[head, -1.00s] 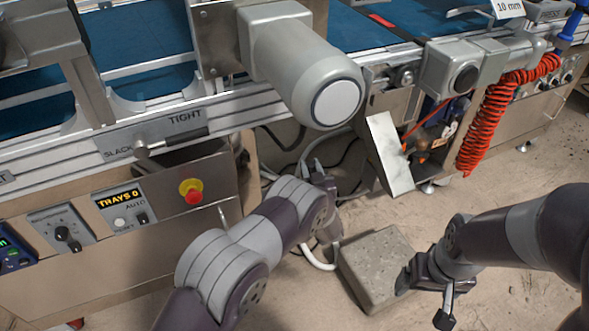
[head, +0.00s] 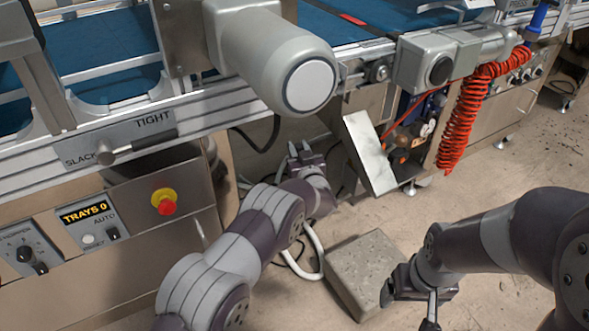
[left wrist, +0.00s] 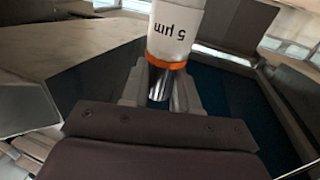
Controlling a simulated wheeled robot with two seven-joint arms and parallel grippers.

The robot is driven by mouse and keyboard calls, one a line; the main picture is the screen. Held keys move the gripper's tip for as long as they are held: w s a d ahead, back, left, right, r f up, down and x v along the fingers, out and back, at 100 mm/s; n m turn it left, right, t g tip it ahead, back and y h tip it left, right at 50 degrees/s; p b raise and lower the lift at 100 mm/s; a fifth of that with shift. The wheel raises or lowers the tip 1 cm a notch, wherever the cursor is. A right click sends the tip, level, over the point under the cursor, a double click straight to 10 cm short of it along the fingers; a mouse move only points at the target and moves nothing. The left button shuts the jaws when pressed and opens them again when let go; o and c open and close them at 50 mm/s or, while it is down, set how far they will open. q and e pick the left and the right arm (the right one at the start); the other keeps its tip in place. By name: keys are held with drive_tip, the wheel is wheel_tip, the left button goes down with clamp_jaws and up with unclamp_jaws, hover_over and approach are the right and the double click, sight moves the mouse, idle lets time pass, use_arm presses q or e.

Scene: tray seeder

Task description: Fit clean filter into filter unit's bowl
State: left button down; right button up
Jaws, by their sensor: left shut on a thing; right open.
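The clean filter (left wrist: 178,35) shows in the left wrist view as a white cylinder marked "5 µm", with an orange band and a metal stub at its near end. My left gripper (left wrist: 160,88) is shut on that stub. In the head view my left gripper (head: 299,150) is below the large grey motor, left of a pale tilted panel. I cannot make out the filter there. My right gripper (head: 410,296) is open, low beside a stone block. I cannot identify the filter unit's bowl in either view.
The grey motor (head: 290,75) juts out above my left gripper. The pale panel (head: 370,152) stands beside an open bay with small parts (head: 425,130). A red coiled hose (head: 462,110) hangs to the right. The stone block (head: 352,265) lies on the floor. Open floor (head: 500,190) lies right.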

use_arm(q)
drive_tip(key=shift+w+f, duration=0.3)
drive_tip(key=shift+w, duration=0.15)
drive_tip(key=shift+w+d+r, duration=0.1)
drive_tip(key=shift+w+r, duration=0.1)
drive_tip(key=shift+r, duration=0.1)
use_arm(e)
drive_tip(key=shift+f, duration=0.65)
use_arm(q)
drive_tip(key=shift+f, duration=0.1)
use_arm(e)
drive_tip(key=shift+f, duration=0.1)
use_arm(q)
wheel_tip(320, 180, down, 9)
drive_tip(key=b, duration=0.7)
drive_tip(key=shift+f, duration=0.2)
use_arm(e)
wheel_tip(320, 180, down, 7)
use_arm(q)
drive_tip(key=c, duration=1.1)
unclamp_jaws()
